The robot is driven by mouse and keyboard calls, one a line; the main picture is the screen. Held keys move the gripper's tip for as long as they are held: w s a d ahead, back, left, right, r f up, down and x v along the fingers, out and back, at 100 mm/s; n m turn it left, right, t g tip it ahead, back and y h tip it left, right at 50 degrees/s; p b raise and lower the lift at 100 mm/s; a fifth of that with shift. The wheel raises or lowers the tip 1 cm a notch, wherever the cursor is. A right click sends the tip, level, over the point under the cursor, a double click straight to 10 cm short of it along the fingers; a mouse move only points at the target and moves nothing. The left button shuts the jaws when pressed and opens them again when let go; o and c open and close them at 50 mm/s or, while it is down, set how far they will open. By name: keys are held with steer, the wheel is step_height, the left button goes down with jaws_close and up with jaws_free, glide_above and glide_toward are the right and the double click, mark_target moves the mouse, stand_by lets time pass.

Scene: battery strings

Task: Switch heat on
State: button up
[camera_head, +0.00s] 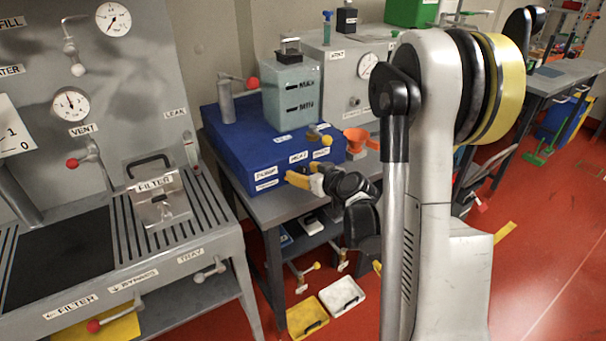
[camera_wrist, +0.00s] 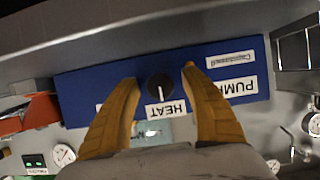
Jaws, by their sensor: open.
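The dark round HEAT knob (camera_wrist: 159,84) sits on the front of a blue unit (camera_wrist: 82,92). Its white pointer line runs toward the upside-down HEAT label (camera_wrist: 166,109). My gripper (camera_wrist: 159,73) is open, with one yellow finger on either side of the knob. I cannot tell whether either finger touches it. In the head view my gripper (camera_head: 299,179) is at the front face of the blue unit (camera_head: 232,160), below the HEAT label (camera_head: 298,157). The knob is hidden there.
A tank marked MAX and MIN (camera_head: 290,93) stands on the blue unit beside a red-knobbed lever (camera_head: 252,83). The PUMP label (camera_wrist: 231,88) is beside the right finger. A filter bench (camera_head: 180,238) stands at left.

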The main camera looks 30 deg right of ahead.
jaws_close()
stand_by(0.3)
steer(key=m+y+b, duration=0.2)
steer(key=m+y, duration=0.1)
steer(key=m, duration=0.1)
steer(key=shift+f, duration=0.1)
steer(key=m+t+y, duration=0.1)
steer(key=m+y, duration=0.1)
steer(key=m, duration=0.2)
steer(key=shift+y+b, duration=0.3)
steer(key=shift+b, duration=0.1)
steer(key=shift+m, duration=0.3)
stand_by(0.4)
